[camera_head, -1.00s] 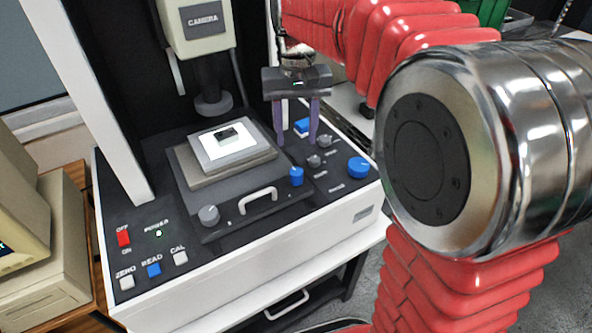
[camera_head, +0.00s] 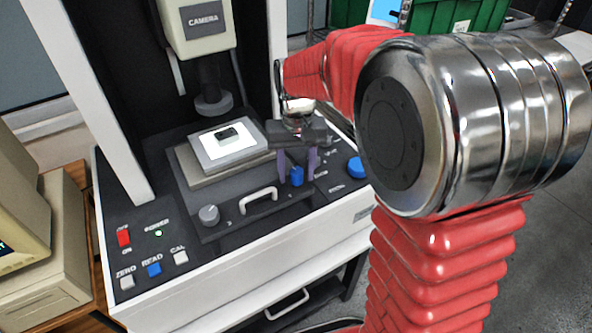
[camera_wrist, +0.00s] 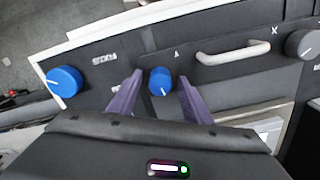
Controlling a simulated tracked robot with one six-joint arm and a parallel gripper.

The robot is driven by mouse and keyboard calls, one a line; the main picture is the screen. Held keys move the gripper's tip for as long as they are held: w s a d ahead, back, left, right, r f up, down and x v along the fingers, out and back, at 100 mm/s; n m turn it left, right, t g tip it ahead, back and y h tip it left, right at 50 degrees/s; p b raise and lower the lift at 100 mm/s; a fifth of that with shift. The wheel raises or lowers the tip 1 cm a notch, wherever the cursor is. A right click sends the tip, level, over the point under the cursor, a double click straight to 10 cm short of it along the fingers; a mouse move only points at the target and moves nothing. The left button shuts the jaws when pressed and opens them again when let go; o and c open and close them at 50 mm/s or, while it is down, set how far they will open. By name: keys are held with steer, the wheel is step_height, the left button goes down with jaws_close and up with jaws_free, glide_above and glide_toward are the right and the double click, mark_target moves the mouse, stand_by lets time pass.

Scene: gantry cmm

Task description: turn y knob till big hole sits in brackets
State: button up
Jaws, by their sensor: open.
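The blue Y knob (camera_head: 296,176) is on the front of the dark stage, right of the white handle. In the wrist view the same knob (camera_wrist: 160,81), with a white mark, lies beneath a "Y" label. My gripper (camera_head: 297,181) is open over it, purple fingers on either side. In the wrist view a gap shows between the knob and each finger of the gripper (camera_wrist: 160,77). A small dark part (camera_head: 228,136) lies on the lit white plate (camera_head: 248,149); its holes are too small to make out. No brackets are visible.
The grey X knob (camera_head: 209,215) and white handle (camera_head: 259,200) are left of my gripper. The larger blue focus knob (camera_head: 356,168) is to the right. A beige monitor (camera_head: 20,210) is cut off at the left.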

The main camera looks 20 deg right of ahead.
steer(key=shift+c, duration=0.6)
steer(key=c, duration=0.9)
steer(key=shift+c, duration=0.2)
steer(key=shift+m, duration=2.2)
steer(key=o, duration=1.1)
steer(key=shift+c, duration=0.2)
